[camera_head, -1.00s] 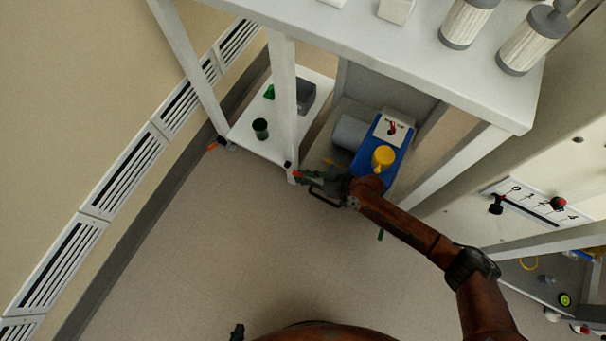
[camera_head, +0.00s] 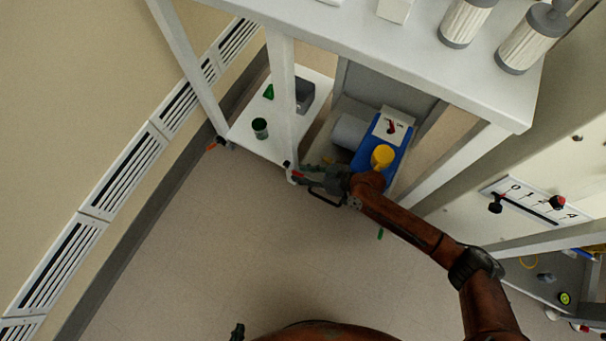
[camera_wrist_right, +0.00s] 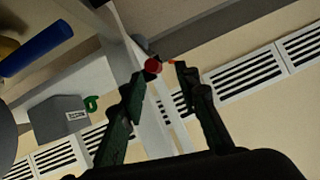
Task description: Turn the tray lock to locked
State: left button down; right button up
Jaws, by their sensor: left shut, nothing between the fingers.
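A white plate with a red lever (camera_head: 391,127) and small dark lettering, too small to read, sits on the blue unit (camera_head: 366,160) under the bench. I cannot tell whether it is the tray lock. My right gripper (camera_head: 303,174) is by the front post, left of and below the blue unit. In the right wrist view its fingers (camera_wrist_right: 158,92) are spread, with a round red knob (camera_wrist_right: 152,66) beyond and between their tips, nearer the left one. I cannot tell whether they touch. Only a dark bit of my left gripper (camera_head: 237,332) shows at the bottom edge; it is shut and empty.
The white post (camera_head: 283,90) stands close to my right gripper. The floor in front is mostly clear.

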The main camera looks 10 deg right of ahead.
aim_at(303, 175)
notch_tip(303, 175, up, 8)
jog(key=shift+f, duration=0.15)
jog(key=shift+c, duration=0.5)
